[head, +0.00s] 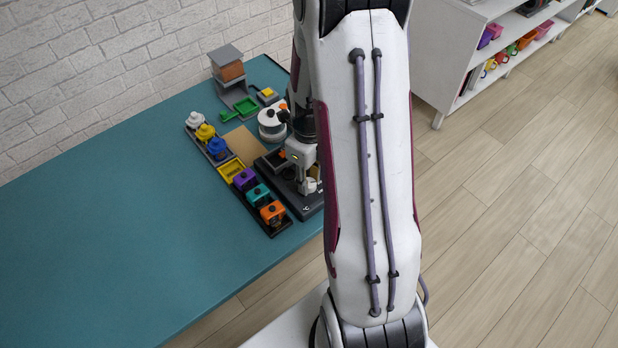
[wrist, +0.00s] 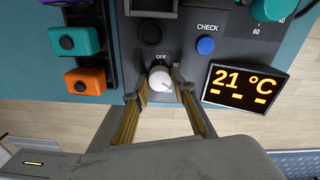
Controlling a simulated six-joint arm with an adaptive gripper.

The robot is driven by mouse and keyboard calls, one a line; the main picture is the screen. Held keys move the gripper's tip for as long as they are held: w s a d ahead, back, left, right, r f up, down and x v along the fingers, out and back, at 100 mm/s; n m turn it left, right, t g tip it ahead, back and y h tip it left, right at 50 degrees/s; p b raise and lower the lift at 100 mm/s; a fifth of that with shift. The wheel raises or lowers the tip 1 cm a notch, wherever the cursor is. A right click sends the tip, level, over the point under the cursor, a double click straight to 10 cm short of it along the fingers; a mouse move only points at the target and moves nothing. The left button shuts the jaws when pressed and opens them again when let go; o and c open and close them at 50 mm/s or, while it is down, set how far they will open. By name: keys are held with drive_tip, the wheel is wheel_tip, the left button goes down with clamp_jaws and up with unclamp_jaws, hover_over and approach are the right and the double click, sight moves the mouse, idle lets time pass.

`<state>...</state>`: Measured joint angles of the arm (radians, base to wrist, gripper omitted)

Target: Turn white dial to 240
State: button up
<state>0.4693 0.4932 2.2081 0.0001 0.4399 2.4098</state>
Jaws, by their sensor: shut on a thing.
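The white dial (wrist: 161,80) is on the dark panel in the wrist view, with "OFF" printed above it and "90" at its upper right. A small dark mark on its face points to the lower right; the print on that side is partly covered. My gripper (wrist: 161,84) is shut on the dial, one finger on its left and one on its right. The display (wrist: 244,87) right of the dial reads 21 °C with dashes below. In the head view my gripper (head: 304,180) is over the dark machine (head: 312,203), and my arm hides much of it.
A blue button (wrist: 205,46) marked CHECK and a teal knob (wrist: 270,8) are right of the dial. Left are teal (wrist: 73,41) and orange (wrist: 86,81) blocks in a black tray. The left part of the teal table (head: 120,215) is clear.

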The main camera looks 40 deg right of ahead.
drive_tip(key=m, duration=0.5)
drive_tip(key=shift+m, duration=0.4)
idle(0.3)
drive_tip(key=o, duration=1.1)
drive_tip(key=shift+r, duration=0.1)
drive_tip(key=shift+r, duration=5.85)
drive_tip(key=shift+n, duration=0.3)
